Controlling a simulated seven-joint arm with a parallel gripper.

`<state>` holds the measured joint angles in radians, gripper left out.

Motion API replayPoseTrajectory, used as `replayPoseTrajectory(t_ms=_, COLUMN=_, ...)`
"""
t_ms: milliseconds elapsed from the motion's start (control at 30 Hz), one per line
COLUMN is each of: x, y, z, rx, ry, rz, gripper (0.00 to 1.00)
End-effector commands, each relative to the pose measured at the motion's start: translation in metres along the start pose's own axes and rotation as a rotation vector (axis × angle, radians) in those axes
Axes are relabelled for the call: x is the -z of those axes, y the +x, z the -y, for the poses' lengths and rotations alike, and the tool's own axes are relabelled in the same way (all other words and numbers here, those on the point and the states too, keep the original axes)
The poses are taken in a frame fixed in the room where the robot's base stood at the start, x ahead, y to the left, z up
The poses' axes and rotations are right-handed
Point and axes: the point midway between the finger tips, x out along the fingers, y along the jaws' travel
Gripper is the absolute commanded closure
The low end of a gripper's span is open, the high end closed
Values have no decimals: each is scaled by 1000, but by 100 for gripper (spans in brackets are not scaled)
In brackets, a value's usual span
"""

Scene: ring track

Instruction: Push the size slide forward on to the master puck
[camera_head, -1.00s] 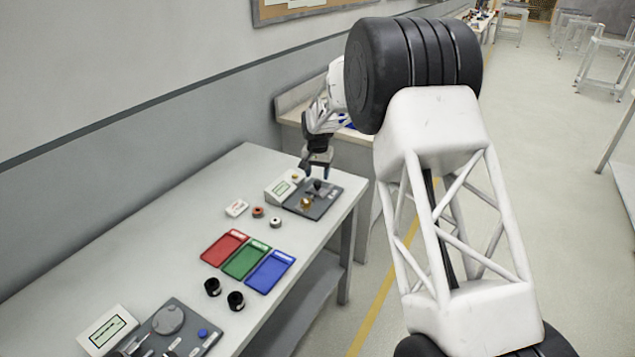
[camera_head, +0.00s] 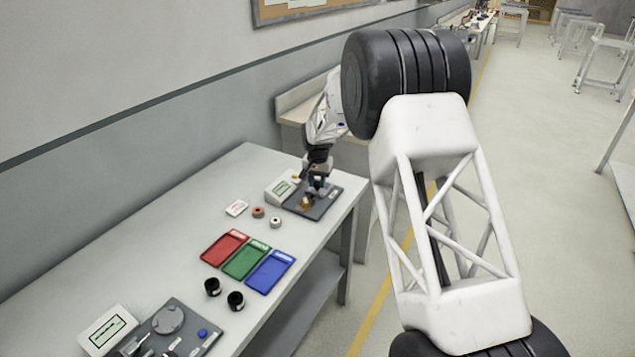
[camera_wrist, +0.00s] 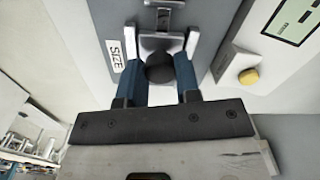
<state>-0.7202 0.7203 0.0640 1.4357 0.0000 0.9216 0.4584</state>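The size slide's dark round knob (camera_wrist: 160,67) sits between two pale rails on a grey plate marked SIZE (camera_wrist: 115,55), in the wrist view. My gripper (camera_wrist: 160,75) has its two blue fingers apart, one on each side of the knob. I cannot tell whether they touch it. In the head view my gripper (camera_head: 317,186) is down over the gauge plate (camera_head: 328,207) and hides the knob. A brass-coloured piece (camera_head: 306,203) stands on this plate beside the gripper. I cannot make out whether it is the master puck.
A display box (camera_head: 281,187) with a yellow button (camera_wrist: 249,76) adjoins the plate. Red (camera_head: 225,248), green (camera_head: 246,260) and blue (camera_head: 270,272) trays lie nearer on the table. Small pucks, black cups (camera_head: 213,287) and another station (camera_head: 180,330) also stand there.

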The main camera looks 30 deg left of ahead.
Motion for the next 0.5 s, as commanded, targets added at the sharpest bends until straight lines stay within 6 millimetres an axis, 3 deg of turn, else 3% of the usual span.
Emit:
replayPoseTrajectory(t_ms=33, x=0, y=0, z=0, rx=0, ry=0, rz=0, gripper=90)
replayPoseTrajectory(t_ms=100, x=0, y=0, z=0, rx=0, ry=0, rz=0, gripper=100)
replayPoseTrajectory(t_ms=500, x=-12, y=-1, z=4, rx=0, ry=-1, rz=-1, gripper=100)
